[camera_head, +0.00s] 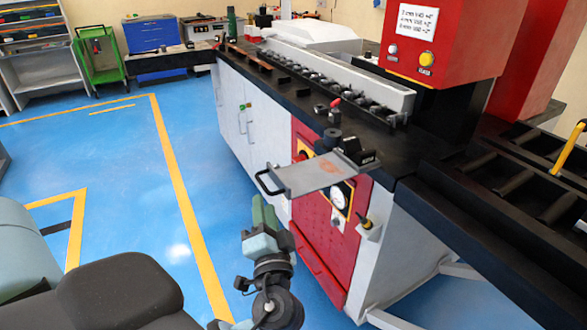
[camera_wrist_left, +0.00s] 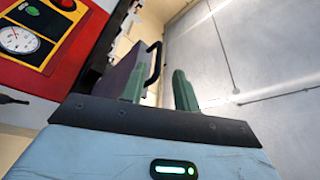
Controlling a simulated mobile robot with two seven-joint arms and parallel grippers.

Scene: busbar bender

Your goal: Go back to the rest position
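My left gripper (camera_head: 262,212) is in front of the bender's red front panel, below a small metal plate with a black handle (camera_head: 312,176). In the left wrist view my left gripper (camera_wrist_left: 158,84) has its two green fingers apart, with nothing between them. The handled plate shows beyond the fingers there. The busbar bender (camera_head: 318,215) is a long cabinet with a black top and a red panel with a gauge (camera_head: 340,195). My right gripper does not show.
The black roller table (camera_head: 490,235) extends at the right. The handled plate juts out over the floor from the bender's edge. Blue floor (camera_head: 120,150) with yellow lines is open at the left. A green cart (camera_head: 100,65) and a shelf (camera_head: 35,50) stand at the back left.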

